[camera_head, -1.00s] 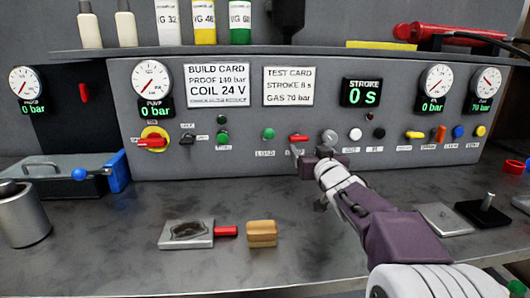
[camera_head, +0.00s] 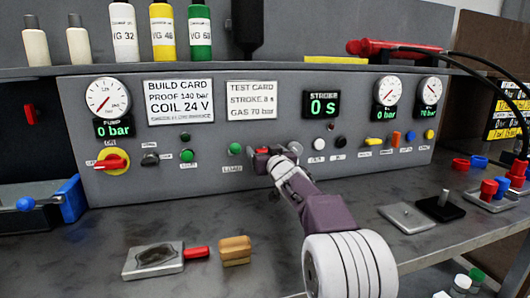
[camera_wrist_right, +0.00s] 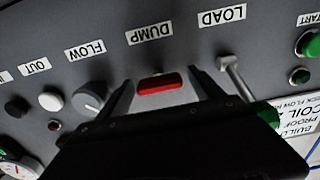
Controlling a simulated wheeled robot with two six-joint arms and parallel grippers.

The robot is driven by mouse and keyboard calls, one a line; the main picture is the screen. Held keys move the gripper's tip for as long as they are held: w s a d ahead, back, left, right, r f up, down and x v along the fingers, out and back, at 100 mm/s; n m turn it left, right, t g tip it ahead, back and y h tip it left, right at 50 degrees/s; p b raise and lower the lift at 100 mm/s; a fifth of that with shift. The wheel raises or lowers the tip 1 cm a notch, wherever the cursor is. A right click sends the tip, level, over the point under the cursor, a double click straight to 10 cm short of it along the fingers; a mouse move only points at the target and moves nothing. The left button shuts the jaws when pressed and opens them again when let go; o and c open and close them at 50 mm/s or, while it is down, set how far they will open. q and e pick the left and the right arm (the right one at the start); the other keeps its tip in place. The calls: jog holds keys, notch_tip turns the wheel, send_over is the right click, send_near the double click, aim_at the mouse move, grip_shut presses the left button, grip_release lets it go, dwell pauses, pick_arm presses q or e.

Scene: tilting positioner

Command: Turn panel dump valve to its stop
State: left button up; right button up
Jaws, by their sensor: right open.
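The dump valve's red handle (camera_wrist_right: 158,84) sits beside the DUMP label (camera_wrist_right: 150,35) in the right wrist view, which is upside down. It also shows as a small red piece (camera_head: 262,151) in the head view, lying about level on the panel. My right gripper (camera_wrist_right: 163,92) is open, with one finger on each side of the handle. The handle's long side runs across the gap from finger to finger. I cannot tell whether either finger touches it. In the head view, my right gripper (camera_head: 275,157) partly covers the valve. My left gripper is not in view.
The grey FLOW knob (camera_wrist_right: 90,98) and a metal lever (camera_wrist_right: 230,72) by the LOAD label flank the fingers closely. A metal plate (camera_head: 150,261) and a tan block (camera_head: 235,250) lie on the bench.

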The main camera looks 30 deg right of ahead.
jog(key=c, duration=1.4)
jog(key=shift+n, duration=0.3)
jog(key=n, duration=0.3)
jog(key=shift+n+b, duration=0.3)
jog(key=shift+n, duration=0.1)
jog(key=n, duration=0.4)
jog(key=shift+a+f+n+b, duration=0.1)
jog(key=shift+n+b, duration=0.2)
jog(key=shift+b, duration=0.1)
jog(key=n+b, duration=0.1)
jog(key=n, duration=0.3)
jog(key=shift+f+n+b, duration=0.15)
jog(key=shift+n+b, duration=0.2)
jog(key=shift+n, duration=2.15)
